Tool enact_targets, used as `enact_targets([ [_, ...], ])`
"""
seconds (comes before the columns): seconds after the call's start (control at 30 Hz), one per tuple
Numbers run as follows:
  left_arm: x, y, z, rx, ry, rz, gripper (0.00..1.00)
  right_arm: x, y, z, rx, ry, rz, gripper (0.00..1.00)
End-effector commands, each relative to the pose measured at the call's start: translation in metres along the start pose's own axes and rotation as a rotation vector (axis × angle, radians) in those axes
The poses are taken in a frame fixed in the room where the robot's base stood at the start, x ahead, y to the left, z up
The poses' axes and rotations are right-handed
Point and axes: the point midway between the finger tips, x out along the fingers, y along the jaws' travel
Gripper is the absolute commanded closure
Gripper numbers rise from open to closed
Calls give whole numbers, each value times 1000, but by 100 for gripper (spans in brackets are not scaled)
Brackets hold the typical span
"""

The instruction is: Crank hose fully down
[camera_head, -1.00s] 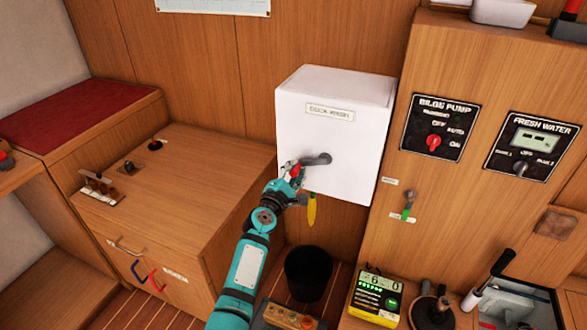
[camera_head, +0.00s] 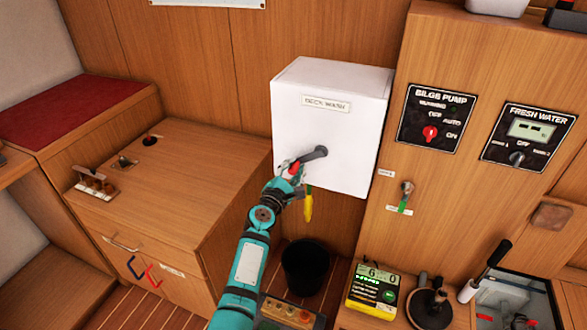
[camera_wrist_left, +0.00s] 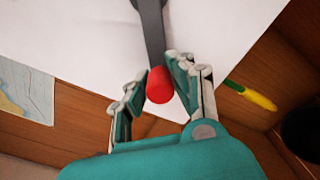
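A white box (camera_head: 345,110) labelled "DECK WASH" is on the wood wall. A dark crank arm (camera_head: 312,155) on its front points down and left. It ends in a red knob (camera_head: 294,169), which also shows in the left wrist view (camera_wrist_left: 159,86). My left gripper (camera_head: 288,172) has its fingers on both sides of this knob, close against it; its fingertips also show in the left wrist view (camera_wrist_left: 158,72). A yellow hose end (camera_head: 308,206) hangs below the box, just right of the gripper. My right gripper is out of view.
A black bucket (camera_head: 304,267) stands on the floor below the box. A wooden cabinet (camera_head: 185,185) is at left. A panel with bilge pump (camera_head: 436,119) and fresh water (camera_head: 528,137) controls is at right. A yellow-green meter (camera_head: 374,291) sits below it.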

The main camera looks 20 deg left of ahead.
Motion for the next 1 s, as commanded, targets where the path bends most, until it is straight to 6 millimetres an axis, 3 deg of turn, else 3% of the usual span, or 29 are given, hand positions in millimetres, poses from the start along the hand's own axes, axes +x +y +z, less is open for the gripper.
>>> enact_targets([
  [0.03,-1,-2,-2,1,3,-4,72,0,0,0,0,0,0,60],
  [0.2,0,-1,-1,0,1,-2,52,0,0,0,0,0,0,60],
  [0.53,-4,0,0,-1,0,0,52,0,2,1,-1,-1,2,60],
  [1.0,-69,-4,0,-4,2,-4,52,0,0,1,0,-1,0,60],
])
